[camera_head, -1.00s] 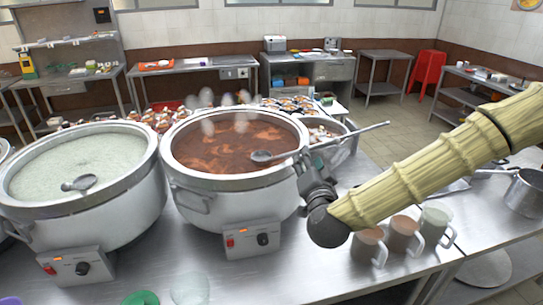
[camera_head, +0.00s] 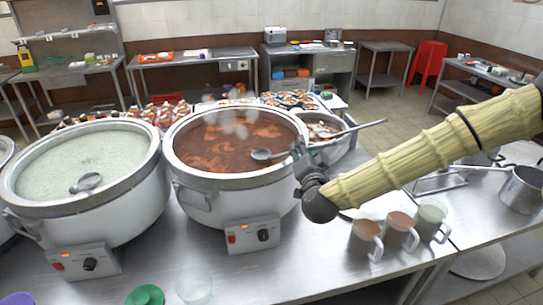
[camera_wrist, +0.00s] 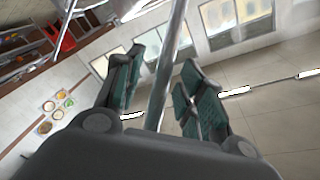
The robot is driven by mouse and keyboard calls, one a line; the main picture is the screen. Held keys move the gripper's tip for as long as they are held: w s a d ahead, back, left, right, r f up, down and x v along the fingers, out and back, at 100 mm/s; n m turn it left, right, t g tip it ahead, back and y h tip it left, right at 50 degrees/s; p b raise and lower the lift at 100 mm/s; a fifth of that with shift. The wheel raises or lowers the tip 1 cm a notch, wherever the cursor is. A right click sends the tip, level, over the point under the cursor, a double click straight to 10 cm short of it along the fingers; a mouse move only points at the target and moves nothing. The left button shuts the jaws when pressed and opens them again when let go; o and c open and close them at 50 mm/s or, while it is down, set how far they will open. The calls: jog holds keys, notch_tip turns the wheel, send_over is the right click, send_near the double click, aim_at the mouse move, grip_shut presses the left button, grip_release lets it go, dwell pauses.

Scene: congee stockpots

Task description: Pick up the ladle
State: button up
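A metal ladle (camera_head: 345,132) rests in the large pot of red-brown congee (camera_head: 193,205). Its bowl lies at the right of the congee's surface and its long handle slants up over the rim to the right. My gripper (camera_head: 300,152) is at the pot's right rim, at the handle. In the wrist view the ladle's handle (camera_wrist: 167,75) runs between the two green-padded fingers of my gripper (camera_wrist: 165,85). The fingers stand apart, with a visible gap beside the handle. A second ladle (camera_head: 85,182) lies in the left pot of pale congee (camera_head: 125,215).
Several mugs (camera_head: 365,240) stand on the steel counter below my arm. A smaller pot (camera_head: 340,152) stands behind my gripper. A saucepan (camera_head: 522,190) is at the far right. Green and clear bowls (camera_head: 194,285) sit at the front edge.

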grip_shut()
jog(key=shift+r, duration=0.15)
